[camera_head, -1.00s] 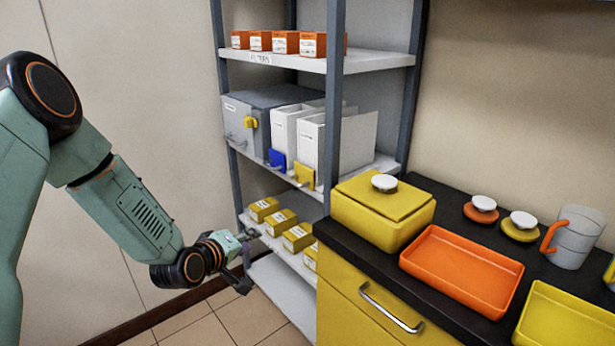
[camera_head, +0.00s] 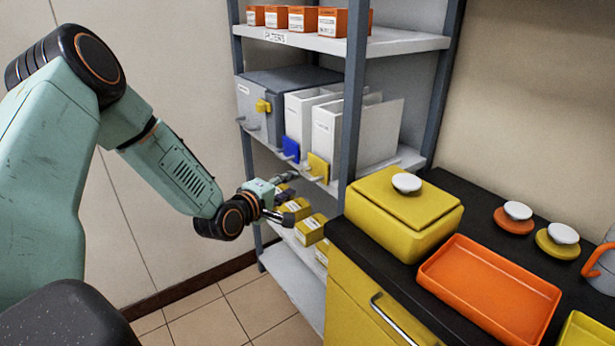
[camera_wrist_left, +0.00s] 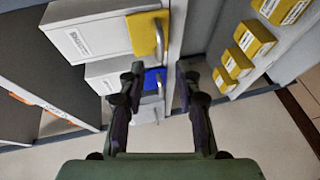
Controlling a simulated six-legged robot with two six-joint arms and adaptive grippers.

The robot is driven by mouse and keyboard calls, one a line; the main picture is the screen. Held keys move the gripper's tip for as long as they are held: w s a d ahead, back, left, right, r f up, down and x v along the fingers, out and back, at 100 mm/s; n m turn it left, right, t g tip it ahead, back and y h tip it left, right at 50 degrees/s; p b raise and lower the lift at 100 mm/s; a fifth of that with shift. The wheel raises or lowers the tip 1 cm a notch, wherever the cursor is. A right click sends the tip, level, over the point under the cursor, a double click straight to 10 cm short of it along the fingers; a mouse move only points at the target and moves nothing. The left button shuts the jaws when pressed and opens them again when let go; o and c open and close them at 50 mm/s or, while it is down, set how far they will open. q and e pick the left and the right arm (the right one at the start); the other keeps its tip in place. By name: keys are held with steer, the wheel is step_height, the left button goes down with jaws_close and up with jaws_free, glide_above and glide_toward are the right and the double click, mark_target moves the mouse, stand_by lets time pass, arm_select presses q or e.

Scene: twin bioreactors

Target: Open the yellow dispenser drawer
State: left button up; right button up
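The yellow dispenser drawer shows as a yellow front (camera_head: 318,168) on a white dispenser (camera_head: 340,133) on the middle shelf, and it looks closed. In the wrist view its yellow front (camera_wrist_left: 148,33) has a metal handle and lies above and ahead of my fingers. A blue front (camera_head: 291,148) is on the white dispenser beside it; this blue front (camera_wrist_left: 154,80) shows partly behind one finger in the wrist view. My left gripper (camera_head: 290,198) is open and empty, just below the yellow front, apart from it. The wrist view shows its spread fingers (camera_wrist_left: 160,72). My right gripper is out of view.
Yellow boxes (camera_head: 310,230) stand on the lower shelf close to my left gripper. A grey shelf post (camera_head: 352,110) rises right of the yellow front. A grey cabinet (camera_head: 258,95) stands left of the dispensers. A yellow counter (camera_head: 350,300) is at right; floor (camera_head: 265,300) is clear.

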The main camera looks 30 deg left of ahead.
mark_target(305, 176)
arm_select(q)
steer(key=b+x, duration=0.2)
steer(key=x, duration=0.5)
steer(key=shift+d, duration=0.1)
steer(key=shift+w+a+f, duration=0.15)
steer(key=shift+w+a, duration=0.1)
steer(key=shift+a, duration=0.05)
steer(key=shift+d, duration=0.1)
steer(key=shift+c, duration=1)
steer(key=shift+s+d, duration=0.1)
steer(key=shift+c, duration=1.4)
jaws_close()
